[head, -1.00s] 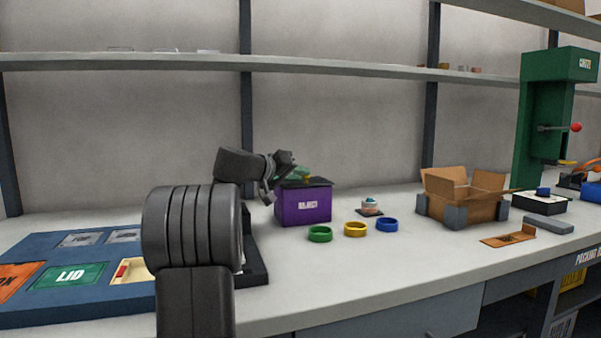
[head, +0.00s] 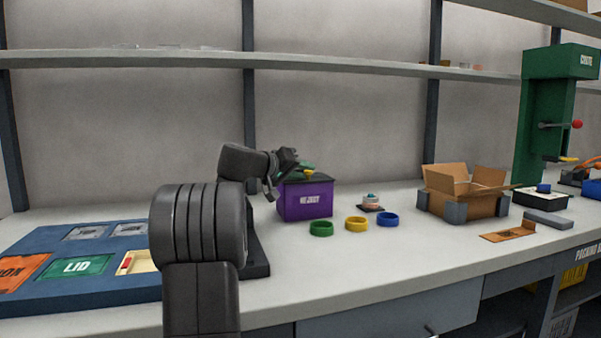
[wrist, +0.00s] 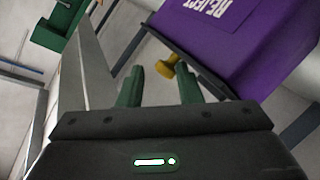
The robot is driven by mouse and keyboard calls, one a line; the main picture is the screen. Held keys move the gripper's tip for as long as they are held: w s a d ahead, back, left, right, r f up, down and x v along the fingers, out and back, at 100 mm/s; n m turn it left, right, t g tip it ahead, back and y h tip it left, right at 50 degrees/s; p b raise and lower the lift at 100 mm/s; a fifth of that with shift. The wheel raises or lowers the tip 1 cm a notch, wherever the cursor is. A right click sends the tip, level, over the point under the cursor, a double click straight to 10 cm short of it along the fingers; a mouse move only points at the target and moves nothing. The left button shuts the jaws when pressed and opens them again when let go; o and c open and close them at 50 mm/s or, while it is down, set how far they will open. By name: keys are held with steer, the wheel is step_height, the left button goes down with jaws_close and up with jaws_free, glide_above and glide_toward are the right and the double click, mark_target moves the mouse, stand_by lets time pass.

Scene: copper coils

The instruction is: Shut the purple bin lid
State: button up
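The purple bin (head: 305,201) with a white label stands on the bench, left of the coloured rings. Its dark lid (head: 308,181) lies across the top, flat or nearly so; I cannot tell whether it is fully seated. My gripper (head: 300,167) is just above the lid. In the wrist view the bin (wrist: 245,45) fills the upper right, with the dark lid edge (wrist: 198,68) along it. A yellow knob (wrist: 170,67) shows by the lid edge. The green fingers of my gripper (wrist: 160,76) are apart, with visible gaps beside the knob, and hold nothing.
Green (head: 320,229), yellow (head: 357,224) and blue (head: 388,219) rings lie right of the bin. An open cardboard box (head: 462,202) stands further right. A blue board (head: 60,295) with marked fields lies at left. The bench front is clear.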

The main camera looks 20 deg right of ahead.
steer(key=shift+w+a+f, duration=0.1)
steer(key=shift+a+f, duration=0.05)
steer(key=shift+f, duration=0.65)
steer(key=shift+a+r, duration=0.1)
steer(key=shift+a, duration=0.2)
steer(key=r+p+v, duration=0.1)
steer(key=p+v, duration=0.1)
steer(key=v, duration=1.1)
steer(key=shift+s+p, duration=0.25)
steer(key=shift+p, duration=0.05)
steer(key=shift+r, duration=0.2)
steer(key=b+x, duration=0.1)
steer(key=x, duration=0.8)
steer(key=shift+w+f+b, duration=0.15)
steer(key=shift+f+b, duration=0.1)
steer(key=shift+b, duration=0.1)
